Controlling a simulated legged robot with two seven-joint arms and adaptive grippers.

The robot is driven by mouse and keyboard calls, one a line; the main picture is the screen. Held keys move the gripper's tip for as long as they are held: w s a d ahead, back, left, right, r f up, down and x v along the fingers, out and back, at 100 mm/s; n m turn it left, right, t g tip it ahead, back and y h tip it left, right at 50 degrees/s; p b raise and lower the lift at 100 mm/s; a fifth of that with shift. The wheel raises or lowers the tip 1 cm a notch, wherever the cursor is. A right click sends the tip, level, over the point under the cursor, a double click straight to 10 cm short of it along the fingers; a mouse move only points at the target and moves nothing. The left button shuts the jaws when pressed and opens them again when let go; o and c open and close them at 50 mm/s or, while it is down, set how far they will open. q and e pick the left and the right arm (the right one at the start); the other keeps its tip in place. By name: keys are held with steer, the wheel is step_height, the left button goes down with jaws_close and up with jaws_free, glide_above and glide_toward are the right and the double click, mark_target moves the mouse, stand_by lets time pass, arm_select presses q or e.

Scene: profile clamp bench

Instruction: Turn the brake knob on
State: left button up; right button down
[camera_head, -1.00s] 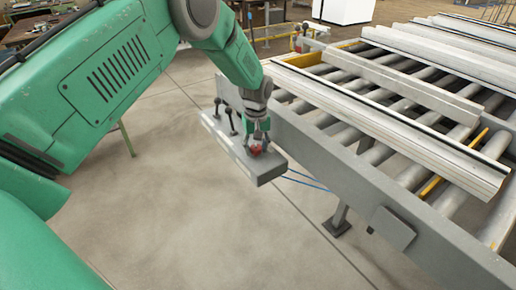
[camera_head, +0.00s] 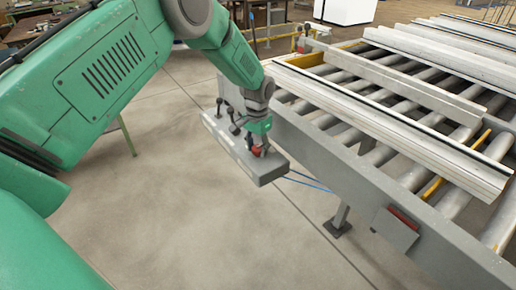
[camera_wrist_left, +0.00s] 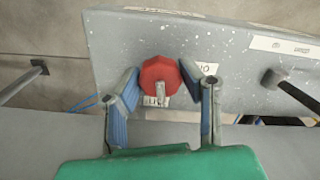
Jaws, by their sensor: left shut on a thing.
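The red brake knob (camera_head: 256,151) sits on a grey control panel (camera_head: 232,146) at the side of the roller conveyor. In the left wrist view the knob (camera_wrist_left: 160,72) is faceted, with a pale grey pointer mark toward the bottom of the picture. Small white labels lie below and right of it, partly hidden and hard to read. My left gripper (camera_head: 258,149) reaches down onto the knob. In the wrist view its two blue-padded fingers (camera_wrist_left: 163,88) stand either side of the knob, shut on it. My right gripper does not show.
Two dark levers (camera_head: 227,115) stand on the panel beyond the gripper. The conveyor's grey side rail (camera_head: 340,160) runs close to the right, with long profiles (camera_head: 400,120) on the rollers. A small grey box (camera_head: 397,229) hangs on the rail. Floor at left is clear.

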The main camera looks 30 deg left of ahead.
mark_target(257, 146)
arm_select(q)
steer(key=shift+w+a+r+m, duration=0.15)
steer(key=shift+w+m, duration=0.1)
steer(key=shift+m, duration=0.6)
steer(key=shift+w+d+r+m, duration=0.1)
steer(key=shift+w+r+m, duration=0.1)
steer(key=shift+m, duration=0.65)
steer(key=shift+f, duration=0.1)
steer(key=o, duration=1)
steer(key=shift+o, duration=0.8)
steer(key=shift+s+f, duration=0.1)
steer(key=shift+s, duration=0.1)
step_height(257, 146, up, 12)
